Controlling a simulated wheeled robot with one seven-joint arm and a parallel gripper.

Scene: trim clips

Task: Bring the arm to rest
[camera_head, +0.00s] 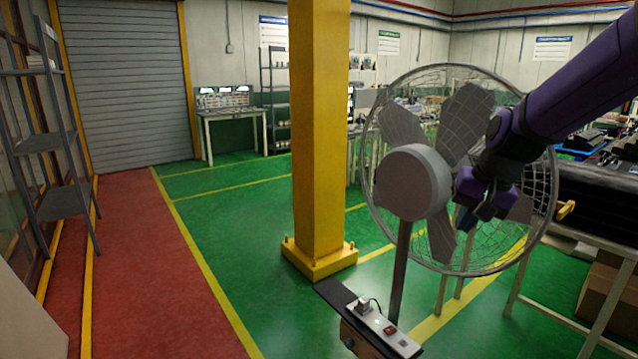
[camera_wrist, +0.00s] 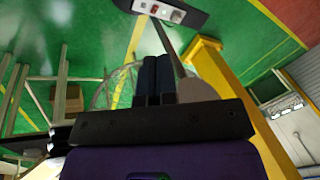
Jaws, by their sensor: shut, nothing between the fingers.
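My gripper (camera_head: 466,222) shows in the head view at the end of my purple and black arm, at right. It hangs in front of a large caged fan (camera_head: 412,180), overlapping the right part of its cage in the picture. I cannot tell how far apart they are. In the wrist view my gripper's two dark fingers (camera_wrist: 154,68) lie side by side, closed, with nothing between them. The fan's stand and cage show behind them there, partly hidden by the gripper body. No trim clip can be made out in either view.
A yellow pillar (camera_head: 318,130) stands left of the fan. A power strip (camera_head: 382,325) lies on a dark board at the bottom. A work table (camera_head: 590,228) with black items stands at right, a grey shelf (camera_head: 45,145) at left. The green floor between is open.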

